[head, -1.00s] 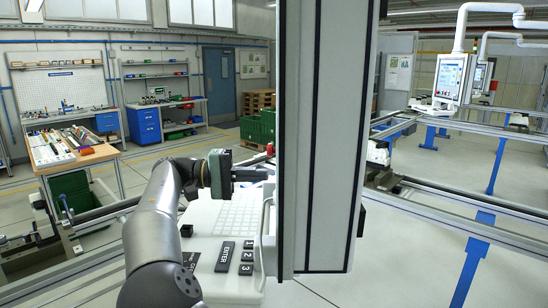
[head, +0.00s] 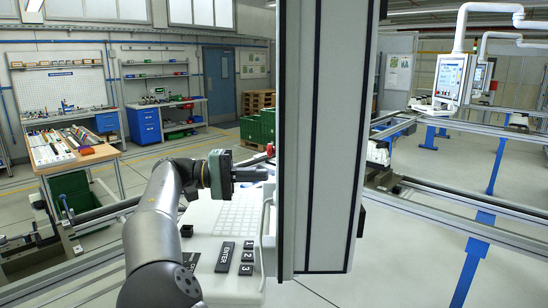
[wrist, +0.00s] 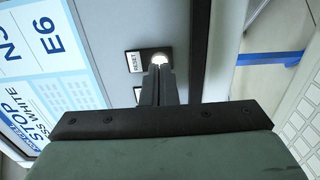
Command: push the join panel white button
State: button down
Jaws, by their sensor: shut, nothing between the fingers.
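In the wrist view, a lit white button (wrist: 160,58) sits on a dark label plate (wrist: 136,62) on a grey panel (wrist: 105,20). The lettering on the plate appears to read RESET. My gripper (wrist: 157,70) is shut and empty, and its fingertips overlap the button's lower edge. I cannot tell whether they touch it. In the head view my gripper (head: 250,174) is seen from the side above a white keypad console, with its hand level. The button does not show in the head view.
The white console (head: 215,262) carries ENTER and number keys below my arm. A workbench (head: 75,155) stands at the far left.

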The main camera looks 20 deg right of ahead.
jog(key=shift+b+x, duration=0.55)
jog(key=shift+x, duration=0.5)
dwell(0.9)
jog(key=shift+a, duration=0.15)
jog(key=p+v, duration=0.4)
jog(key=shift+w+a, duration=0.15)
jog(key=shift+a, duration=0.15)
dwell(0.5)
